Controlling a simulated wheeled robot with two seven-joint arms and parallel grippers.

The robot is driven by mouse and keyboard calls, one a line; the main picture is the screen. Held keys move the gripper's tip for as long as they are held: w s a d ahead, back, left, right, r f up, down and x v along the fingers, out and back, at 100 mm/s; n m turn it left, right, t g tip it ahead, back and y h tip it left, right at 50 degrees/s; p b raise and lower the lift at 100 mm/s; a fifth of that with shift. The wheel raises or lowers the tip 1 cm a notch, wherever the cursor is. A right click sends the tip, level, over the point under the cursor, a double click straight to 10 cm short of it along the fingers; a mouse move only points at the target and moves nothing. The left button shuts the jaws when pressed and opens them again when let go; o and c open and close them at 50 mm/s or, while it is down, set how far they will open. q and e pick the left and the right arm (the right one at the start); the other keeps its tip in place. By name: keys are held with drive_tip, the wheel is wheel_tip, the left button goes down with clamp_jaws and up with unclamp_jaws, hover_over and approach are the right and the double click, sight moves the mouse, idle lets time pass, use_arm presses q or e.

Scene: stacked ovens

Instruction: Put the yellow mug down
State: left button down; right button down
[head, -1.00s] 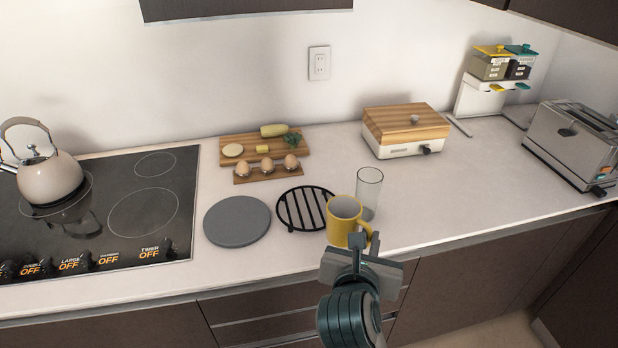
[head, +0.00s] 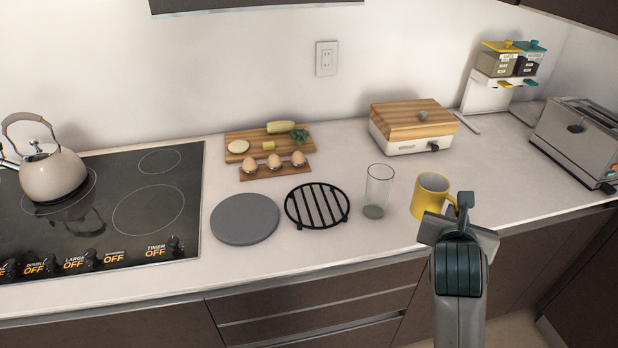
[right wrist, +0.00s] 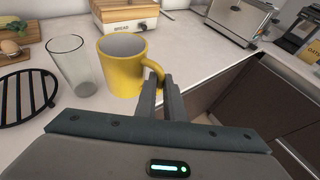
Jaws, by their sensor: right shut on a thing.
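The yellow mug (head: 428,194) is upright near the counter's front edge, right of a clear glass (head: 377,190). My right gripper (head: 464,206) is shut on the mug's handle, on the mug's right side. In the right wrist view the mug (right wrist: 121,70) stands beyond the fingers (right wrist: 165,95), which close around its handle. The mug looks at or just above the counter; I cannot tell if its base touches. It looks empty inside. My left gripper is not in view.
A black round trivet (head: 318,205) and a grey round plate (head: 245,219) lie left of the glass. A bread box (head: 412,129) stands behind, and a toaster (head: 580,145) at the right. Free counter lies between the mug and the toaster. The glass stands close to the mug.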

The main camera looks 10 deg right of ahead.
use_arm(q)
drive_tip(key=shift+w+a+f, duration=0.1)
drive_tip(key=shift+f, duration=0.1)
use_arm(e)
drive_tip(key=d+r, duration=0.2)
drive_tip(key=d, duration=0.4)
drive_tip(key=shift+s+d+r+m+h, duration=0.15)
drive_tip(key=shift+s+d+m+h, duration=0.1)
drive_tip(key=shift+d+m+h, duration=0.05)
